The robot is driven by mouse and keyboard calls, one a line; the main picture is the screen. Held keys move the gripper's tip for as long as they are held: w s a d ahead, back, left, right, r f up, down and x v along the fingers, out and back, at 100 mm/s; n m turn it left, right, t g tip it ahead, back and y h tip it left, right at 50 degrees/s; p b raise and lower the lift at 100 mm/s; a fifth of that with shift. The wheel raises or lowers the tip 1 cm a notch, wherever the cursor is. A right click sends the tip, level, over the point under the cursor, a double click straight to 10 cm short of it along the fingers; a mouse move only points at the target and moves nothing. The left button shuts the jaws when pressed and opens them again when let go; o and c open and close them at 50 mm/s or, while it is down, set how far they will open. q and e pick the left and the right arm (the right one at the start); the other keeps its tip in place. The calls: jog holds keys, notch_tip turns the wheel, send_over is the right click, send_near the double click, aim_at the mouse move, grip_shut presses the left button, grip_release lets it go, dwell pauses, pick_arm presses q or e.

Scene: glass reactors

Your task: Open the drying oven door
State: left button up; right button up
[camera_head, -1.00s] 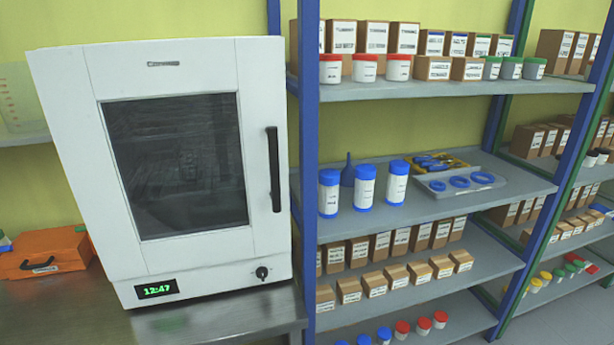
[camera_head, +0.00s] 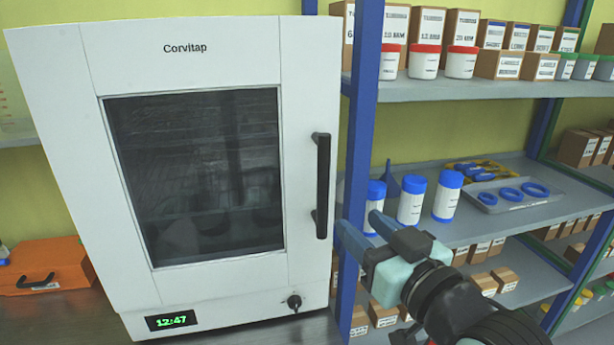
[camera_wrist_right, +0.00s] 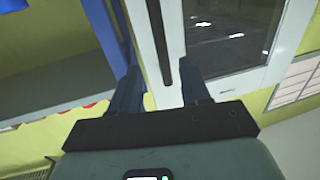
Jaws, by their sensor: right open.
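The white drying oven (camera_head: 190,60) stands on a metal bench at the left in the head view. Its door is shut, with a dark window (camera_head: 200,175) and a black vertical handle (camera_head: 322,185) on the right side. My right gripper (camera_head: 355,232) is just right of and below the handle, in front of the blue shelf post. In the right wrist view its fingers (camera_wrist_right: 160,90) are apart and empty, and the handle (camera_wrist_right: 159,45) shows beyond the fingertips, between their lines. The handle appears apart from the fingers. My left gripper is not in view.
A blue shelf post (camera_head: 362,110) stands close to the oven's right side. Shelves to the right hold boxes, white bottles with blue lids (camera_head: 411,200) and a grey tray (camera_head: 510,195). An orange case (camera_head: 45,267) lies left of the oven.

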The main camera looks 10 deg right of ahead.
aim_at(327, 190)
jog(key=p+x, duration=0.2)
jog(key=x, duration=0.3)
jog(key=p+x, duration=0.2)
jog(key=x, duration=0.4)
jog(key=shift+w+r+p, duration=0.15)
jog(key=shift+r+p, duration=0.1)
jog(key=shift+p, duration=0.15)
jog(key=shift+p+x, duration=0.5)
jog(key=shift+x, duration=0.4)
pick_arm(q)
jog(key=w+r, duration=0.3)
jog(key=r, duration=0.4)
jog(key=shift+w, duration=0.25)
pick_arm(e)
jog(key=shift+a+f, duration=0.1)
jog(key=shift+f, duration=0.1)
jog(key=shift+c, duration=0.3)
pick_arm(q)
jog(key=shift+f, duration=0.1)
pick_arm(e)
grip_shut()
